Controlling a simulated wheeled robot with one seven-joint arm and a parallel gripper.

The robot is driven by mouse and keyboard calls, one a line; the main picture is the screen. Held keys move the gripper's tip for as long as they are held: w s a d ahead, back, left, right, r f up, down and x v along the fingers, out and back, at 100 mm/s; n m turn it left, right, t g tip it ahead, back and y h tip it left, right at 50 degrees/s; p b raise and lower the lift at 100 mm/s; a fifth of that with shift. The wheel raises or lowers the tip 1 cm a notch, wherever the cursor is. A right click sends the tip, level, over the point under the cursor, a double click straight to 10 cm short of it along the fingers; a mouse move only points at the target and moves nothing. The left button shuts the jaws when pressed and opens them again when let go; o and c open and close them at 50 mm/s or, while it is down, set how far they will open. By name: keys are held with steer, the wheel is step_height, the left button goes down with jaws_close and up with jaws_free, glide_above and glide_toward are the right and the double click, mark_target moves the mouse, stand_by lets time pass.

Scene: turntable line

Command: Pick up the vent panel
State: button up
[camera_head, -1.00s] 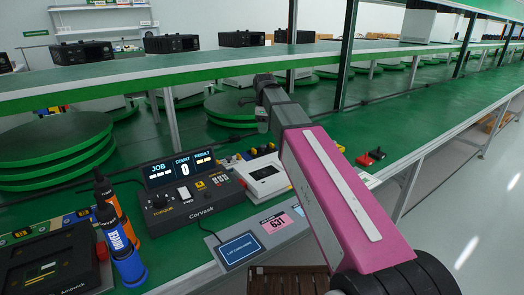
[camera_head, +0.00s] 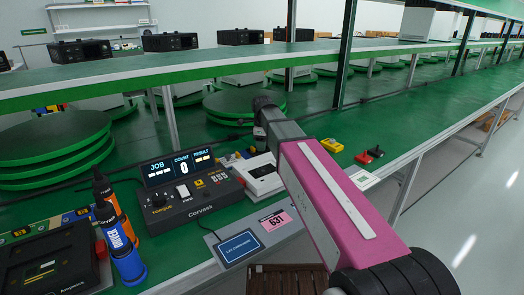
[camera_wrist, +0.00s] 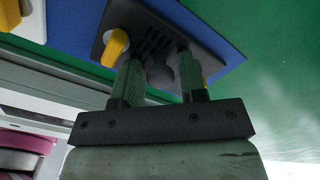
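The vent panel (camera_wrist: 150,22) is a dark grey plate with a row of slots, and shows in the wrist view lying on a blue mat (camera_wrist: 209,18). A yellow knob (camera_wrist: 115,46) sits at its left, and a round dark knob shows between my fingers. My gripper (camera_wrist: 158,78) is open, its two fingers apart over the near part of the panel. I cannot tell whether the fingertips touch it. In the head view my gripper (camera_head: 258,136) is small and partly hidden by my arm, and I cannot make out the panel there.
A Corvask console (camera_head: 190,193) with a job display stands left of my arm, beside a white device (camera_head: 262,176). Blue and orange bottles (camera_head: 122,245) stand further left. A yellow box (camera_head: 331,146) and a red control (camera_head: 364,158) lie right of my arm.

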steer(key=c, duration=0.7)
steer(key=shift+r, duration=0.15)
